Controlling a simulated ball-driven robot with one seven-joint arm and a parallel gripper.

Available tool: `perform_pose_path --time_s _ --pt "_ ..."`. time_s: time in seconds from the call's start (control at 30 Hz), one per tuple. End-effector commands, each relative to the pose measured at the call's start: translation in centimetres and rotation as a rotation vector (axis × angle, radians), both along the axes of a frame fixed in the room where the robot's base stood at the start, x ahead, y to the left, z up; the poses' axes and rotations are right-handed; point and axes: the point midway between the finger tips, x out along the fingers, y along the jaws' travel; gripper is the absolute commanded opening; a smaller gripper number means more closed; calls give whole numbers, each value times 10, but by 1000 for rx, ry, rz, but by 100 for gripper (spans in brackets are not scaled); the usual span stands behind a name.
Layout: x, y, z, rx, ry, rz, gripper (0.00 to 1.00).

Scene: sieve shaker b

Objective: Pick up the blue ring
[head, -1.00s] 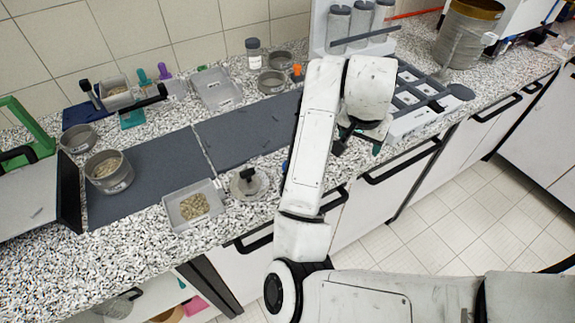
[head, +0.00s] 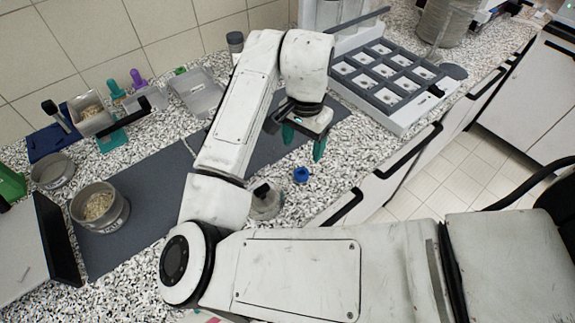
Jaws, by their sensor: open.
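The blue ring (head: 301,175) lies on the speckled counter in the head view, near the counter's front edge. It is just right of the weight-like metal piece with a black knob. My gripper (head: 304,147) hangs from the white arm above and slightly behind the ring in the picture, with its teal fingertips spread and pointing down. It is open, and nothing shows between the fingers. The ring is apart from the fingers and in full view.
A grey compartment tray (head: 392,80) stands right of my gripper. The knobbed metal piece (head: 265,204) sits close left of the ring, partly behind my arm. Dark mats (head: 140,215) and a sieve with grains (head: 101,208) lie further left. The counter's front edge is close.

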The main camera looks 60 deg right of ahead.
Motion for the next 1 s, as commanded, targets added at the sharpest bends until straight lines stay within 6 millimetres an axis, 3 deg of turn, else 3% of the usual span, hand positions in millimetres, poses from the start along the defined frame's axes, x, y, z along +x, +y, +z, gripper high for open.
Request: perform_pose_path --time_s 0.3,0.57,0.83,1.0 --pt "0 0 -41 3 4 1 71" --pt "-1 -1 -59 2 2 1 71" --pt "-3 -7 -95 2 4 0 71" --pt "-3 -7 -107 2 1 -1 71"
